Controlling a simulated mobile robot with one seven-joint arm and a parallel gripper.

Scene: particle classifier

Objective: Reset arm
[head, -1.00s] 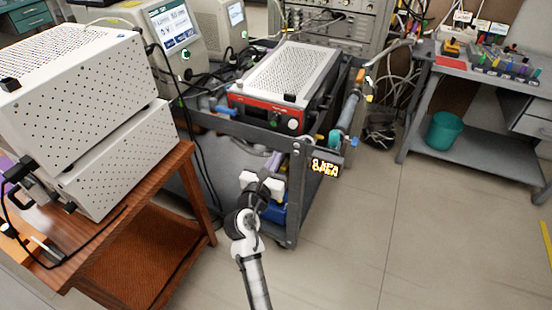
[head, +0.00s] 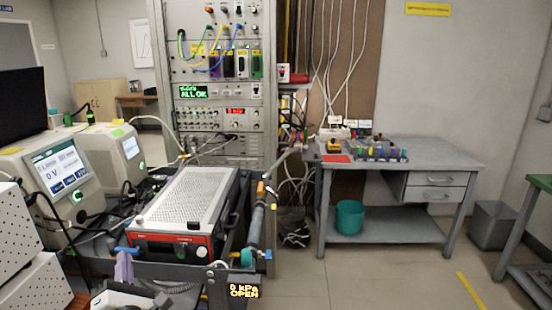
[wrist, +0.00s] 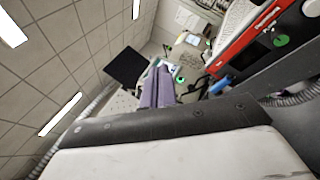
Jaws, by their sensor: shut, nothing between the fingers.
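My gripper (head: 123,267) shows at the lower left of the head view, with its lilac fingers pointing up in front of the equipment cart. Only the white hand and the fingers show there; the rest of my arm is out of view. In the wrist view my gripper (wrist: 157,90) has its two lilac fingers side by side and together, with nothing between them. The fingers point towards a monitor and instruments in the background.
A red-fronted instrument (head: 178,247) sits on the cart right of my gripper. White perforated boxes (head: 22,245) stand at the left edge. A lit sign (head: 244,291) reads "0 kPa OPEN". A grey workbench (head: 430,160) stands at the right. The floor (head: 370,275) before it is clear.

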